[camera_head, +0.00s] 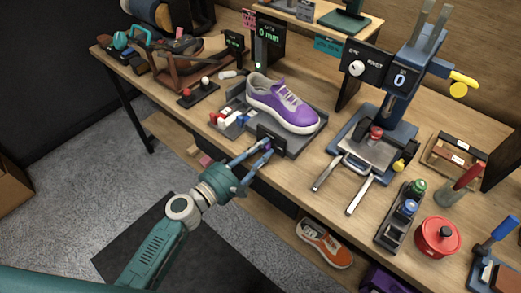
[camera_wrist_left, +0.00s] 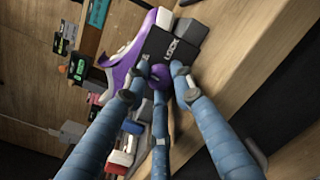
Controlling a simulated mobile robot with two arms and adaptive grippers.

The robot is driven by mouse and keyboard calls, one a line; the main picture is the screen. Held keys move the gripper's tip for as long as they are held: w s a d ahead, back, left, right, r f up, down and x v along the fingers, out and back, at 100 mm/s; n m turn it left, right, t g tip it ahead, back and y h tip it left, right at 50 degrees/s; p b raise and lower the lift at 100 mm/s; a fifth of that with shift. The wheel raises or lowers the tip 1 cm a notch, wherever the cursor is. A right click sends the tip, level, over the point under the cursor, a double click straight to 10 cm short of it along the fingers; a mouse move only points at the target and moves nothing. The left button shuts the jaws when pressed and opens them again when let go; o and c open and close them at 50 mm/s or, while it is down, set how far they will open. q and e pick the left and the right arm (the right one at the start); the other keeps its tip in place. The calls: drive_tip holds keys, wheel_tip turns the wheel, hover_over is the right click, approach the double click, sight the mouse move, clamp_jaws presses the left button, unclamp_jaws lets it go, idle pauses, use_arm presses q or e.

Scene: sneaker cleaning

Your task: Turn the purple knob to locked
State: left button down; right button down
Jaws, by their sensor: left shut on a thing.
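The purple knob (camera_wrist_left: 160,76) sits at the front of a small black plate (camera_wrist_left: 171,50) with white lettering that seems to read LOCK. My left gripper (camera_wrist_left: 158,82) is shut on the knob, its blue fingers around it. In the head view, my left gripper (camera_head: 264,148) reaches the front of the grey shoe stand (camera_head: 292,146), where its fingers mostly hide the knob. The knob's turn angle cannot be read. A purple sneaker (camera_head: 285,105) rests on the stand. My right gripper is not in view.
A blue press (camera_head: 397,109) with a grey forked handle stands right of the stand. A red pot (camera_head: 437,237) and a bottle rack (camera_head: 400,215) are near the front right edge. An orange shoe (camera_head: 324,243) lies below the table (camera_head: 301,191).

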use_arm(q)
drive_tip(key=m+b, duration=0.2)
drive_tip(key=m, duration=0.1)
drive_tip(key=shift+f+m, duration=0.1)
drive_tip(key=shift+m, duration=0.2)
drive_tip(key=shift+m+b, duration=0.4)
drive_tip(key=shift+m, duration=0.8)
drive_tip(key=c, duration=1.5)
unclamp_jaws()
drive_tip(key=shift+o, duration=0.2)
drive_tip(key=shift+s, duration=0.1)
